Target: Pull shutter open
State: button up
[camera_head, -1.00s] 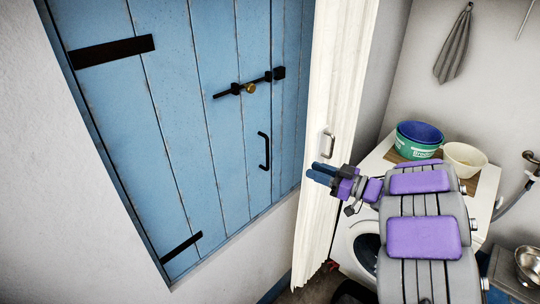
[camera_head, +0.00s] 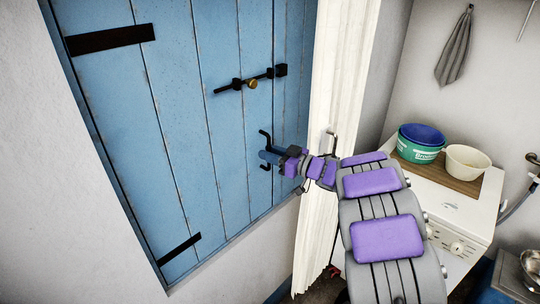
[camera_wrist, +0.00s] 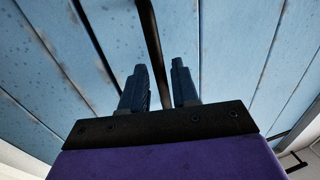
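The blue plank shutter (camera_head: 185,130) stands closed in the wall on the left in the head view. Its black vertical pull handle (camera_head: 263,136) is partly hidden behind my gripper (camera_head: 268,157), which is at the handle's lower half. In the wrist view my gripper (camera_wrist: 160,85) has its two dark fingers apart. A black sliding bolt with a brass knob (camera_head: 252,84) sits above the handle.
A white door panel with a handle (camera_head: 335,90) stands just right of the shutter, close by my arm. A white washing machine (camera_head: 460,215) carries a green tub (camera_head: 420,150) and a cream bowl (camera_head: 467,158). A grey cloth (camera_head: 454,50) hangs behind.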

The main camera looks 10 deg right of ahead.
jog(key=shift+w+a, duration=0.2)
jog(key=shift+c, duration=0.4)
grip_shut()
